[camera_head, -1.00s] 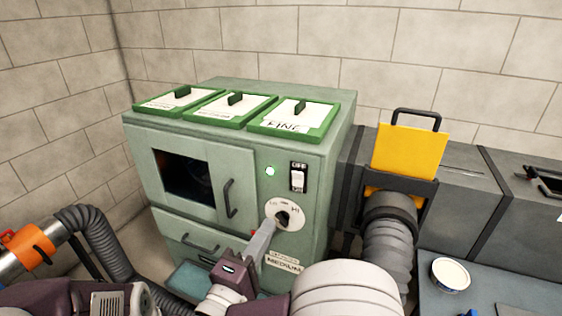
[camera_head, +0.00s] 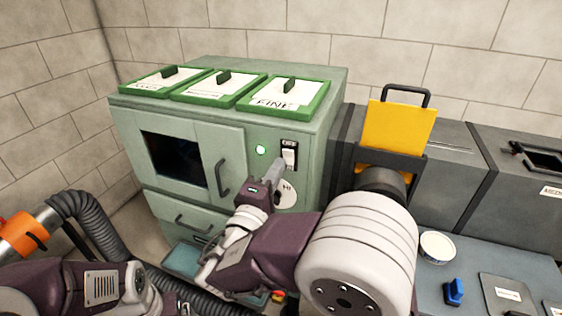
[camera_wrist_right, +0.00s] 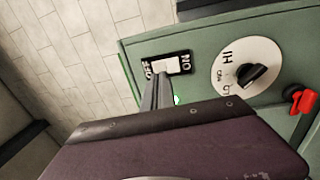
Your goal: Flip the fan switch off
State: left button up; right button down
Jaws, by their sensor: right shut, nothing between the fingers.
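The fan switch (camera_head: 290,157) is a white rocker on a black plate marked OFF at its top, on the green cabinet's front. It also shows in the right wrist view (camera_wrist_right: 167,66), with ON on the plate's right end there. My right gripper (camera_head: 276,168) is shut and empty, its fingers pointing at the cabinet just below the switch. In the right wrist view the fingertips (camera_wrist_right: 159,80) overlap the rocker's lower edge; I cannot tell whether they touch it. My left gripper is out of view.
A green lamp (camera_head: 260,150) glows left of the switch. The round dial (camera_head: 287,194) sits below it, partly hidden by my right gripper. A yellow plate (camera_head: 398,125) with a black handle stands to the right. A red part (camera_wrist_right: 299,99) shows beyond the dial.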

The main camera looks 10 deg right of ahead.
aim_at(288, 157)
jog(key=shift+x, duration=1.35)
